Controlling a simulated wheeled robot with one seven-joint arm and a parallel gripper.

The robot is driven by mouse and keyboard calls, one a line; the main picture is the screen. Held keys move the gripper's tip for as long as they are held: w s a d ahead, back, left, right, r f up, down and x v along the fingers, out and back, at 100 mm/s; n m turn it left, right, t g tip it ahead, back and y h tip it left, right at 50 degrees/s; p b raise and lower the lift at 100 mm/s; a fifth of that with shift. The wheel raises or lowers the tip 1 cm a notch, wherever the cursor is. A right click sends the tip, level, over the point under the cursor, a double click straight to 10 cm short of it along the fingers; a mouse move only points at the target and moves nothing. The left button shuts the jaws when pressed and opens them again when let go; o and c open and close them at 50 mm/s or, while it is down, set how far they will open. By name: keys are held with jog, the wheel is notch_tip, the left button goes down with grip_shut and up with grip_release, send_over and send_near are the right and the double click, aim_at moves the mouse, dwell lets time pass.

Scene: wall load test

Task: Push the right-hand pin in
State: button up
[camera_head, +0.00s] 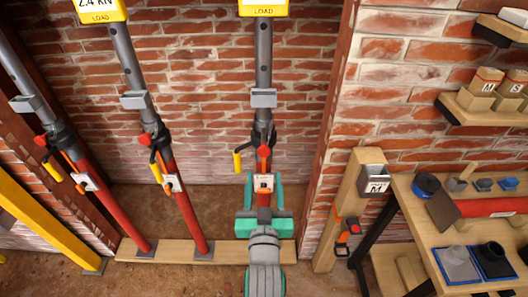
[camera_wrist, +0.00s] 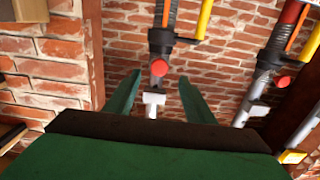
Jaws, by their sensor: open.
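Three telescopic props with red lower tubes and grey upper tubes lean or stand before a brick wall. The right-hand prop (camera_head: 264,72) has a yellow load display (camera_head: 264,8) at its top. Its pin, with a red-orange end (camera_head: 264,152), sits near the dark collar; in the wrist view a round red pin end (camera_wrist: 159,67) faces me. My gripper (camera_head: 264,192) is in front of this prop. Its green fingers (camera_wrist: 158,98) are apart and empty, on either side of the prop in the wrist view. How deep the pin sits is unclear.
A yellow lever (camera_head: 238,162) hangs left of the collar. The middle prop (camera_head: 187,218) stands to the left on a wooden sole plate (camera_head: 228,252). At right are a wooden post (camera_head: 345,205), a tool table (camera_head: 412,208) and wall shelves (camera_head: 480,108).

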aim_at(264, 154)
jog(key=w, duration=1.1)
jog(key=shift+w+r, duration=0.1)
jog(key=shift+r, duration=0.2)
